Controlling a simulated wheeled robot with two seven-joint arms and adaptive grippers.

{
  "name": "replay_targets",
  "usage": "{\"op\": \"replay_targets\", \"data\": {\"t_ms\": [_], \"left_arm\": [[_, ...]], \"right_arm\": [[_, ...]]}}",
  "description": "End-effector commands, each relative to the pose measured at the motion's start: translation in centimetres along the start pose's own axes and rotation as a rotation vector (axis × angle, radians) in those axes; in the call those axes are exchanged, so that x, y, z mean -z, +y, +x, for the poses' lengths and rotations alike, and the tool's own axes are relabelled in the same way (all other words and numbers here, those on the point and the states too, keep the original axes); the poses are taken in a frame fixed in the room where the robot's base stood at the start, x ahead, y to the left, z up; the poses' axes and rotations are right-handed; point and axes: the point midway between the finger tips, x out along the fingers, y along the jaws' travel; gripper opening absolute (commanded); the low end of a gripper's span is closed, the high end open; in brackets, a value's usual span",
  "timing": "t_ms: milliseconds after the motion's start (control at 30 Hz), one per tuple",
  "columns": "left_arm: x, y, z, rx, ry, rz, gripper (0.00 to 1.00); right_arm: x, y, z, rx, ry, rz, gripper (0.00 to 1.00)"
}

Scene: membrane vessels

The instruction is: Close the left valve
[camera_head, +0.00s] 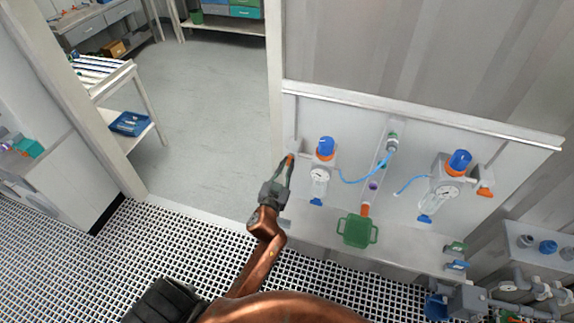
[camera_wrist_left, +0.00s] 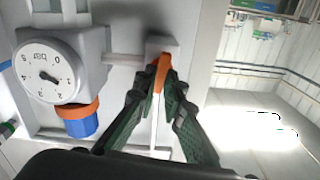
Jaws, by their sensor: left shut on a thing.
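The left valve's orange handle (camera_head: 290,159) is at the left side of the left vessel on the wall panel. In the left wrist view the orange handle (camera_wrist_left: 160,68) sits between my fingertips, in front of a pale valve body (camera_wrist_left: 160,46). My left gripper (camera_head: 288,165) is shut on this handle, and its green-padded fingers (camera_wrist_left: 160,88) partly cover it. The left vessel (camera_head: 320,182) has a blue cap, an orange ring and a dial gauge (camera_wrist_left: 50,72). My right gripper is not in view.
The right vessel (camera_head: 443,190) has its own orange valve handle (camera_head: 485,192). Blue tubes (camera_head: 352,180) run between the vessels. Grey pipework (camera_head: 510,287) is at the lower right. An open doorway lies left of the panel.

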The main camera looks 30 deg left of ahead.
Motion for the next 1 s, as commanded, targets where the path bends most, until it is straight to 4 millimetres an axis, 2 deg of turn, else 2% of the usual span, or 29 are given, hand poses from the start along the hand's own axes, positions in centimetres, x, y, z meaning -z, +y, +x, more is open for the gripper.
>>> {"op": "replay_targets", "data": {"t_ms": [467, 667, 1000], "left_arm": [[0.0, 0.1, 0.0, 0.0, 0.0, 0.069, 0.0], [0.1, 0.1, 0.0, -0.001, 0.001, 0.2, 0.0], [0.0, 0.3, 0.0, 0.0, 0.0, 0.518, 0.0]], "right_arm": [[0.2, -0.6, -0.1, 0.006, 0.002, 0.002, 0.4], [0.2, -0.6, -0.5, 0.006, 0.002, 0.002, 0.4], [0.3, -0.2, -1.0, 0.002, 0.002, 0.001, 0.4]]}}
